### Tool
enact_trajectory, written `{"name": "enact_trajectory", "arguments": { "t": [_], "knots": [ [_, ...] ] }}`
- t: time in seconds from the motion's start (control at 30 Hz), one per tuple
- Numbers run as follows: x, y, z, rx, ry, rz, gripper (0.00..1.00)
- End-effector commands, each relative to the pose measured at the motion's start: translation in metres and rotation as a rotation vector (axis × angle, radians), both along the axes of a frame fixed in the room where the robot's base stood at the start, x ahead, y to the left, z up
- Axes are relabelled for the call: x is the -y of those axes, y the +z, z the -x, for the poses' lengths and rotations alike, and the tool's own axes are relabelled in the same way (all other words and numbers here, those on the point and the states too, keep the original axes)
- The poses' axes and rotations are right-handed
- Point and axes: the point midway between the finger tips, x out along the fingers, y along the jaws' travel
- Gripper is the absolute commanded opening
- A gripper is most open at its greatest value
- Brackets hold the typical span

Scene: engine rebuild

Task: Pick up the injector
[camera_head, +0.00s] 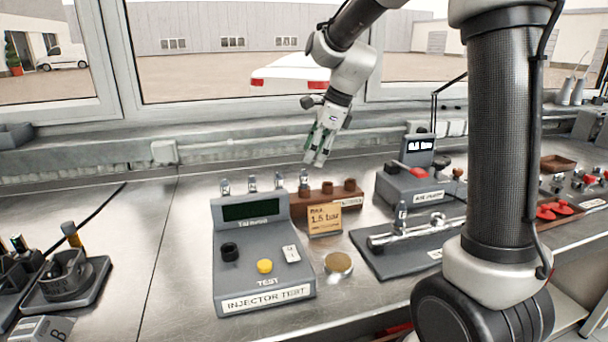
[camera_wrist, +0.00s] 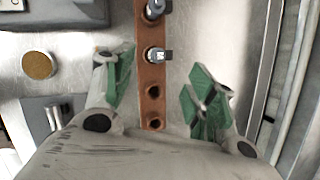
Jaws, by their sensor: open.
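Several metal injectors stand upright in a row in a brown rack (camera_head: 318,199) behind the test unit. The rightmost injector (camera_head: 304,180) has empty rack holes to its right. In the wrist view, the rack (camera_wrist: 153,105) runs up the picture, with one injector (camera_wrist: 157,54) near the middle and another (camera_wrist: 155,8) at the top edge. My gripper (camera_head: 316,158) hangs above the rack, fingers pointing down. In the wrist view, its green-padded fingers (camera_wrist: 164,92) are spread on either side of the rack. Nothing is between them; the nearest injector lies just above their gap in the picture.
The injector test unit (camera_head: 262,264) stands in front of the rack, with a price-like yellow card (camera_head: 324,218) and a round brass disc (camera_head: 338,263) beside it. A fixture (camera_head: 412,250) holding a rail and an upright part lies right. A grey boxed device (camera_head: 408,185) stands behind.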

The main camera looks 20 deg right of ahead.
Motion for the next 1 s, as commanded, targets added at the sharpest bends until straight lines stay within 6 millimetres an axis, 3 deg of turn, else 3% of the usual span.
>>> {"name": "enact_trajectory", "arguments": {
  "t": [0.1, 0.3, 0.8, 1.0],
  "knots": [
    [-0.003, 0.002, -0.003, -0.047, -0.178, -0.052, 0.56],
    [-0.004, -0.002, -0.004, -0.093, -0.322, -0.086, 0.56],
    [-0.023, -0.064, -0.018, -0.097, -0.325, -0.086, 0.56],
    [-0.025, -0.071, -0.020, -0.094, -0.326, -0.087, 0.56]
  ]
}}
